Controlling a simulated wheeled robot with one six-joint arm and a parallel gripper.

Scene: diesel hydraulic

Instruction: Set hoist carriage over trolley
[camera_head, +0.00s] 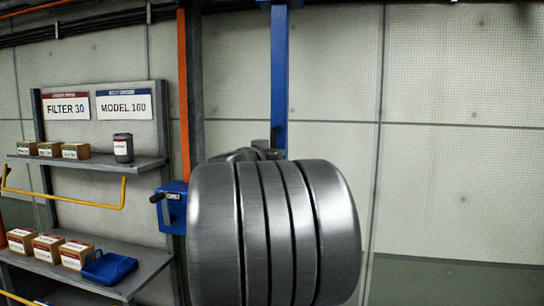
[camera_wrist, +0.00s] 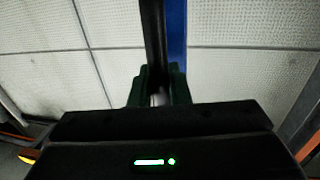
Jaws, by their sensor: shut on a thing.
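In the head view a blue upright bar (camera_head: 280,75) hangs from the top edge of the picture, probably part of the hoist carriage. It also shows in the wrist view (camera_wrist: 177,35), just right of a dark upright bar (camera_wrist: 152,40). My gripper (camera_wrist: 160,85) is shut on the dark bar, with a dark green finger on each side. The bar's lower end is hidden by the gripper body. In the head view my gripper is hidden. I cannot make out the trolley in either view.
A blue winch box (camera_head: 172,207) with a dark handle sits by an orange post (camera_head: 184,95). Shelves (camera_head: 95,163) at left carry small boxes and a dark canister (camera_head: 123,148), under two signs. A yellow rail (camera_head: 65,198) juts out there. The pale wall (camera_head: 460,120) at right is clear.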

